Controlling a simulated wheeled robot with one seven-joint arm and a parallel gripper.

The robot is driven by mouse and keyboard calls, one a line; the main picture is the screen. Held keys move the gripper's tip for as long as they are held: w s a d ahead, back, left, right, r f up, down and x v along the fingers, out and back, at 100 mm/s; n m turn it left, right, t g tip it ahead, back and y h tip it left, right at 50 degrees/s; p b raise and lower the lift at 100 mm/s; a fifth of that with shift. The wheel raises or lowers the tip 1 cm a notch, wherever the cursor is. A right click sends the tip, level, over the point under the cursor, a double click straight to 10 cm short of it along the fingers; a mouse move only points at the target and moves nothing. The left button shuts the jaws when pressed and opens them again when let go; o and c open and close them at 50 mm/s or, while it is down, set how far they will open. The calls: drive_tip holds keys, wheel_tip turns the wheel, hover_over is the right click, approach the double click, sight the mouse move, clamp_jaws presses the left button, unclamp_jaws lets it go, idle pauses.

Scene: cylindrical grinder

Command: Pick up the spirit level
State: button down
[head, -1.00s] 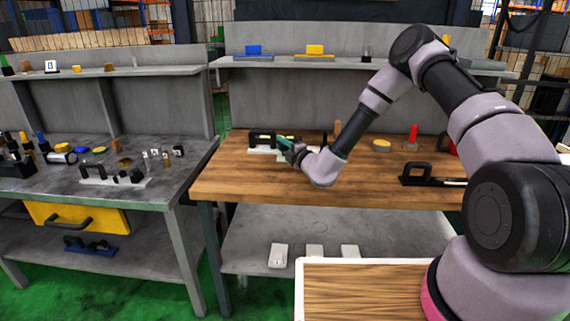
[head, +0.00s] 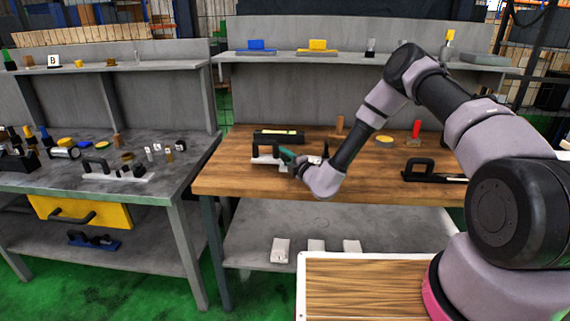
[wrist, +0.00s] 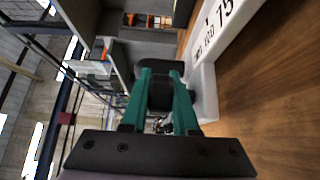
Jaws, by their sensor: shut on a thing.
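The spirit level, as I take it, is a long white-based piece with an upright black handle (head: 265,148), on the left part of the wooden bench. My gripper (head: 287,155), with green fingers, is at its middle and covers part of it. In the wrist view the green fingers of my gripper (wrist: 160,72) are closed on a black part between them. The white body of the level (wrist: 205,92) lies to the right of the fingers, and black printed numbers show at upper right. Whether its base is clear of the wood is hard to tell.
A black case-like bar (head: 278,136) with a pale strip lies just behind. A black-handled piece (head: 432,171), a yellow round item (head: 384,140) and a red-topped item (head: 416,130) stand to the right. The bench (head: 230,183) is clear along its front.

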sight(277, 157)
drive_tip(key=shift+f, duration=1.45)
drive_tip(key=shift+f, duration=0.2)
drive_tip(key=c, duration=0.7)
unclamp_jaws()
drive_tip(key=shift+s, duration=0.1)
drive_tip(key=v, duration=1)
drive_tip(key=shift+d+f, duration=0.2)
drive_tip(key=shift+d, duration=0.05)
drive_tip(key=shift+s+d+r, duration=0.15)
drive_tip(key=shift+d, duration=0.05)
